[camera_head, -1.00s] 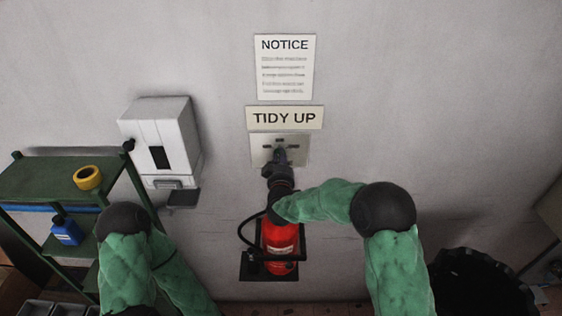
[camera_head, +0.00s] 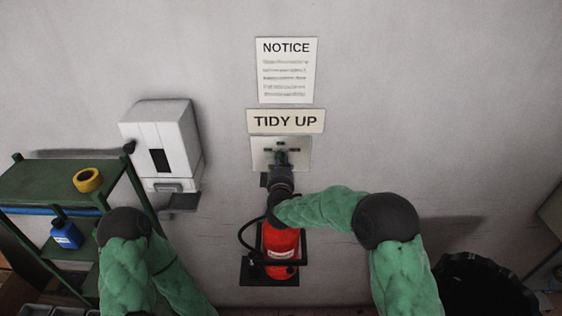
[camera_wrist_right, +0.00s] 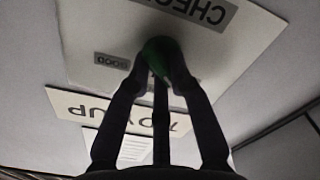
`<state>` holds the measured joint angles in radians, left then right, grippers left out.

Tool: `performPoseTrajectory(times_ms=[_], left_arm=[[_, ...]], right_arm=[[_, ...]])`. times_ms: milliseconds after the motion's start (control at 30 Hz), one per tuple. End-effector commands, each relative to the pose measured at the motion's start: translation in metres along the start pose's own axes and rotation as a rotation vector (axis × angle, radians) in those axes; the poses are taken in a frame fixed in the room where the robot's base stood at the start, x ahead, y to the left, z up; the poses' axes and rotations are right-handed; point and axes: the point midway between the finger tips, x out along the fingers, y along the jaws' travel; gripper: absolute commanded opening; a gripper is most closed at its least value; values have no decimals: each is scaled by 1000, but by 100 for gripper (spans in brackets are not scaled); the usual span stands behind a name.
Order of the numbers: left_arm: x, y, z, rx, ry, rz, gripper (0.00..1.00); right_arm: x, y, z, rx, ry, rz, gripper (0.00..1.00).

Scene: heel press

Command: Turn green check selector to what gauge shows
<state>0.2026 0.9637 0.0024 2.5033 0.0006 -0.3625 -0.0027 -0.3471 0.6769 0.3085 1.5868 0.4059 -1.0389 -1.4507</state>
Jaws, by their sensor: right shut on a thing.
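The green check selector (camera_wrist_right: 158,52) is a green knob on a pale wall plate (camera_head: 300,142). In the right wrist view, the plate has a "CHECK" label (camera_wrist_right: 203,12), partly cut off, and a small label that seems to read "GOOD" (camera_wrist_right: 112,61). My right gripper (camera_head: 281,158) is at the plate, shut on the knob, with its dark fingers around it. The fingers hide much of the knob, so its pointing direction is unclear. I cannot make out a gauge reading. My left gripper is out of view; only the left arm shows at the lower left of the head view.
A red fire extinguisher (camera_head: 281,240) hangs below the plate, close under my right arm. A white dispenser (camera_head: 160,140) is on the wall to the left. A green shelf (camera_head: 50,185) holds yellow tape (camera_head: 88,179) and a blue bottle (camera_head: 66,233). A black bin (camera_head: 480,285) stands lower right.

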Motion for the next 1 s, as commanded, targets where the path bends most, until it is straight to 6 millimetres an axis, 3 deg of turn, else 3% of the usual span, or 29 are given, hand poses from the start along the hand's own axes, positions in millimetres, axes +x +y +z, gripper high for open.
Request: performPoseTrajectory(times_ms=[333,367,400,433,767,1000], left_arm=[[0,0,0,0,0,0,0],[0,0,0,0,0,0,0],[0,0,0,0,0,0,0],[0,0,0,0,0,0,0],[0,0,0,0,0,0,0],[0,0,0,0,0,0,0]], right_arm=[[0,0,-1,-4,2,0,0],[0,0,-1,-3,2,0,30],[0,0,-1,-3,2,0,41],[0,0,-1,-3,2,0,45],[-1,0,0,-2,1,0,45],[-24,0,-1,-2,1,-2,45]])
